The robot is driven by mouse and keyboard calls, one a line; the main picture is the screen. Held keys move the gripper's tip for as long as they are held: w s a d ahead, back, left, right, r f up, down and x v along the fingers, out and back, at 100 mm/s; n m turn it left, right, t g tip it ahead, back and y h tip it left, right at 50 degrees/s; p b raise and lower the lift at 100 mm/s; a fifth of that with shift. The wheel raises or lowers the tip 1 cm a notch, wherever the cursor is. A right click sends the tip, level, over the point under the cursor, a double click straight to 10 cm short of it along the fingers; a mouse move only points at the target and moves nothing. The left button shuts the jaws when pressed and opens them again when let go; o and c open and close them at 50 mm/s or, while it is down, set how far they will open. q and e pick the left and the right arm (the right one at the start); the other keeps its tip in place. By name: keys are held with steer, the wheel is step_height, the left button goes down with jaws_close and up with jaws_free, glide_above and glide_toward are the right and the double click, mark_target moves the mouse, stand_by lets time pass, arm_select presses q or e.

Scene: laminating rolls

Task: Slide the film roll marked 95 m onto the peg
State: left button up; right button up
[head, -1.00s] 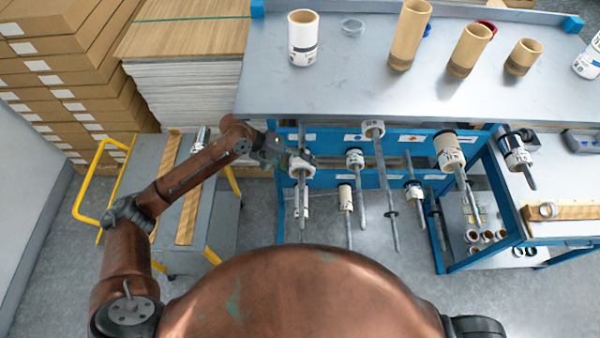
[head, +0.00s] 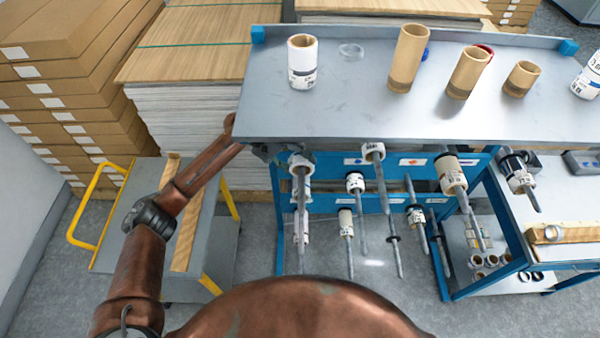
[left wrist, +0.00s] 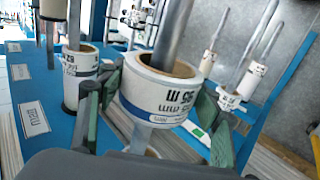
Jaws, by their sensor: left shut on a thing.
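The film roll marked 95 M (left wrist: 160,88) is white with a blue band and a tan core. My left gripper (left wrist: 158,92) is shut on it, a green-padded finger on each side. A grey metal peg (left wrist: 178,30) passes through the roll's core, so the roll is around the peg. In the head view the roll (head: 301,164) is close to the blue rack, just below the table's front edge, with the peg (head: 301,205) sticking out towards me. The left gripper is mostly hidden there under the table edge. My right gripper is out of view.
Other pegs with rolls stand close by, one roll (left wrist: 82,72) just left of the gripper in the wrist view. The grey table (head: 400,115) overhangs the rack (head: 330,170) and carries several upright rolls and cores. A yellow-handled cart (head: 110,245) stands at left.

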arm_select(q)
steer(key=w+b, duration=0.4)
steer(key=w, duration=0.2)
steer(key=shift+w+f, duration=0.15)
steer(key=w+b, duration=0.4)
steer(key=b, duration=0.1)
steer(key=shift+w, duration=0.1)
steer(key=shift+w+b, duration=0.65)
steer(key=shift+b, duration=0.8)
steer(key=shift+r, duration=0.2)
steer(key=o, duration=1.3)
steer(key=shift+a, duration=0.1)
